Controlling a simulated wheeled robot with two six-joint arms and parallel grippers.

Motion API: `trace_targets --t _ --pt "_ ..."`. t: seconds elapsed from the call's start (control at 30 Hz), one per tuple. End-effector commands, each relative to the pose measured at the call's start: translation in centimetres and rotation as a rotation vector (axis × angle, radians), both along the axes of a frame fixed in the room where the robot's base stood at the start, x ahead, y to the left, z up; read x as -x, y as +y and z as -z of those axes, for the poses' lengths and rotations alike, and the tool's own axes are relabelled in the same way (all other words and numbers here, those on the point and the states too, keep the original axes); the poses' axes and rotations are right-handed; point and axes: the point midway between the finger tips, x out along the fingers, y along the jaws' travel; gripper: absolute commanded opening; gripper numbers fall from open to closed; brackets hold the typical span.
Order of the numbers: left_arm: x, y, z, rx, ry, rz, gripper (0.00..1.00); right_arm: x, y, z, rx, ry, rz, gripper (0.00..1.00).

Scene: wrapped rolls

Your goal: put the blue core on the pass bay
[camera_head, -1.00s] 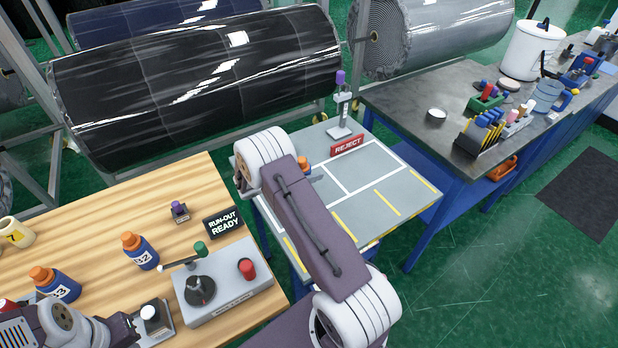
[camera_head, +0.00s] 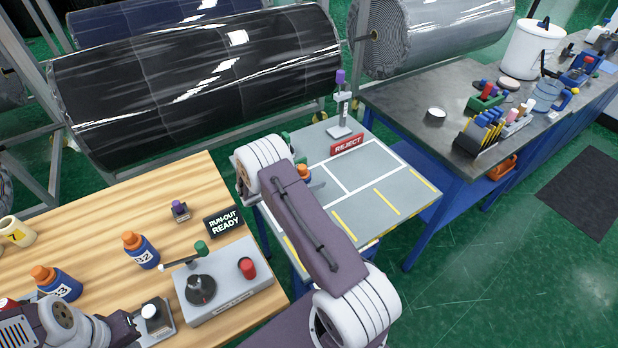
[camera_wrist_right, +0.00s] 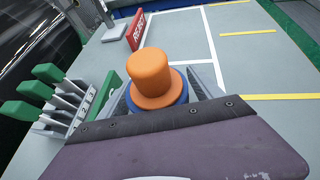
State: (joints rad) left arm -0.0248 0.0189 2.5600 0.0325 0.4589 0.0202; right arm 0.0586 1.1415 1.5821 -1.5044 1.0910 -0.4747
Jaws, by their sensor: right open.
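A blue core with an orange top (camera_wrist_right: 155,80) is upright between the spread fingers of my right gripper (camera_wrist_right: 160,92) in the right wrist view. Its base is hidden by the gripper, so I cannot see whether it touches the grey table. No pass label is readable. My left gripper (camera_head: 128,328) is low at the left, over the wooden table beside a small black-and-white device (camera_head: 154,318); its fingers are not clear.
A red REJECT sign (camera_head: 347,144) and a stand with a purple top (camera_head: 340,105) are at the table's back. A rack with green handles (camera_wrist_right: 62,100) is close left of the core. Two blue bottle-like cores (camera_head: 140,250) (camera_head: 55,283) stand on the wooden table.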

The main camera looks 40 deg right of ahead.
Motion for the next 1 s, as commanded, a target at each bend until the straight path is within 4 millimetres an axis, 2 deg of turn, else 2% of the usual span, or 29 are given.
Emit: trace_targets --t 0.3,0.5,0.63,1.0 --pt "0.0 0.0 1.4 0.000 0.000 0.000 0.00 0.5 6.9 -3.2 0.000 -0.003 -0.006 0.75" --pt "0.0 0.0 1.7 0.000 0.000 0.000 0.00 0.8 9.9 -4.9 0.000 -0.002 -0.004 0.75" --pt "0.0 0.0 1.8 0.000 0.000 0.000 0.00 1.0 10.7 -5.3 0.000 0.000 -0.001 0.75" --pt "0.0 0.0 1.7 0.000 0.000 0.000 0.00 1.0 10.7 -5.4 0.000 0.000 -0.001 0.75"
